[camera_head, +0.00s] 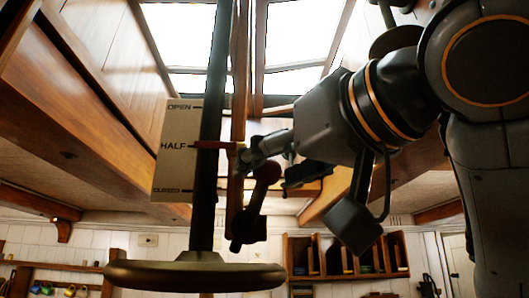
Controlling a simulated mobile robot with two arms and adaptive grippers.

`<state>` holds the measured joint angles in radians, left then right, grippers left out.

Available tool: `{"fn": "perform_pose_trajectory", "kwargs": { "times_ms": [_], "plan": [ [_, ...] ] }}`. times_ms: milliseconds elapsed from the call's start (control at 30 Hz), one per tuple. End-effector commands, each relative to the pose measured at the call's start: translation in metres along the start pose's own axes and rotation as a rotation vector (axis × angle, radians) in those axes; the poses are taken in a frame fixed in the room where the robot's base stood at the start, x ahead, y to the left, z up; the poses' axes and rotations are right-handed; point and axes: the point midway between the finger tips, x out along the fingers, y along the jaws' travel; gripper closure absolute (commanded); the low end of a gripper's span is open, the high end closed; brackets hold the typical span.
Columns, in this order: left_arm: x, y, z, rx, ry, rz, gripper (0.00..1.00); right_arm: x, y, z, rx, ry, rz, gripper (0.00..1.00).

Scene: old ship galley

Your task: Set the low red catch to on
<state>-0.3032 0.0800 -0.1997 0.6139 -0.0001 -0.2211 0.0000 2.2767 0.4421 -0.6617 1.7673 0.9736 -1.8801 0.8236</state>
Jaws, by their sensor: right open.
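A dark vertical rod (211,120) runs down to a round dark disc (195,274). Behind it is a pale plate (174,150) marked OPEN, HALF and, partly legible, CLOSED. A thin red pointer (207,145) lies level with HALF. A dark red round knob (267,172) shows right of the rod. I cannot tell which red part is the low catch, and no on mark shows. My right gripper (285,195) is open, right of the rod and close to the knob. Whether it touches the knob is unclear. My left gripper is out of view.
Bright skylight panes (300,40) are overhead between wooden beams (75,125). A wooden wall rack (345,258) stands low at the back, right of centre. Mugs (70,291) hang at the lower left. My right arm fills much of the right side.

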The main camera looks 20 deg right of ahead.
Motion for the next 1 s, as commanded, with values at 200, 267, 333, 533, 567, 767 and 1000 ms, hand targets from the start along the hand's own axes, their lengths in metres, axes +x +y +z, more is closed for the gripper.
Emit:
{"fn": "perform_pose_trajectory", "kwargs": {
  "times_ms": [200, 267, 333, 533, 567, 767, 1000],
  "plan": [
    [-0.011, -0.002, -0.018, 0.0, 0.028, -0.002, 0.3, 0.02, 0.0, -0.001, -0.001, 0.001, -0.001, 0.44],
    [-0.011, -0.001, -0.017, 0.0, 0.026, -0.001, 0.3, 0.022, 0.0, -0.001, -0.001, 0.001, -0.001, 0.44],
    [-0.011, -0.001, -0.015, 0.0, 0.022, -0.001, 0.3, 0.023, 0.0, 0.0, -0.001, 0.001, -0.001, 0.44],
    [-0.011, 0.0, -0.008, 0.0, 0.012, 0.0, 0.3, 0.022, 0.0, 0.0, -0.001, 0.001, -0.001, 0.46],
    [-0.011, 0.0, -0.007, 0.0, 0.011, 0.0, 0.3, 0.022, 0.0, 0.0, -0.001, 0.001, -0.001, 0.52],
    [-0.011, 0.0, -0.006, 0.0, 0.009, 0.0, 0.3, 0.022, 0.0, 0.0, -0.001, 0.001, -0.001, 0.93],
    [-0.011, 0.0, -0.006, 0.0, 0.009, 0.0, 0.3, 0.023, 0.0, 0.0, 0.0, 0.002, -0.001, 1.0]
  ]
}}
